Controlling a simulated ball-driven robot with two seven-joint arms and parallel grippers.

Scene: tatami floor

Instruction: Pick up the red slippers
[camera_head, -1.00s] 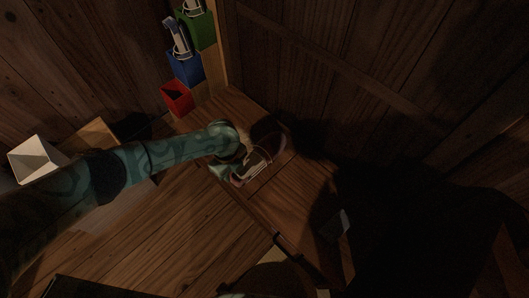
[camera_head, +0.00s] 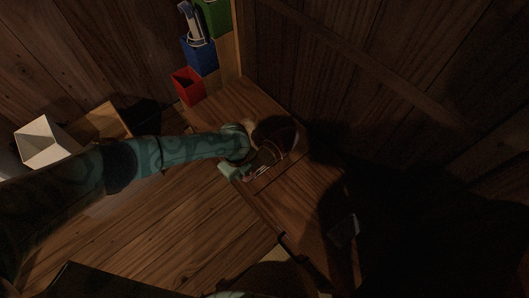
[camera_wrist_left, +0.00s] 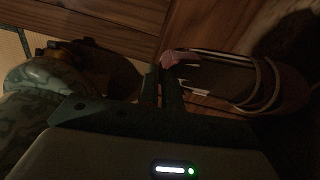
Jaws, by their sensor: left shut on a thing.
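A dim reddish-brown slipper (camera_head: 273,153) with pale straps is at the tip of my left arm in the head view, over a wooden step or board. In the left wrist view the slipper (camera_wrist_left: 283,88) lies to the right, its pinkish end at the fingertips. My left gripper (camera_head: 240,165) is shut on this end of the slipper; its dark fingers (camera_wrist_left: 166,88) show close together in the wrist view. It is too dark to tell whether a second slipper lies there or whether the held one touches the wood. My right gripper is not recognisable in the dark.
Red (camera_head: 188,86), blue (camera_head: 200,56) and green (camera_head: 213,18) bins stand in a row by the wall at the top. A white open box (camera_head: 46,139) is at the left. A wooden wall (camera_head: 370,60) closes the far side.

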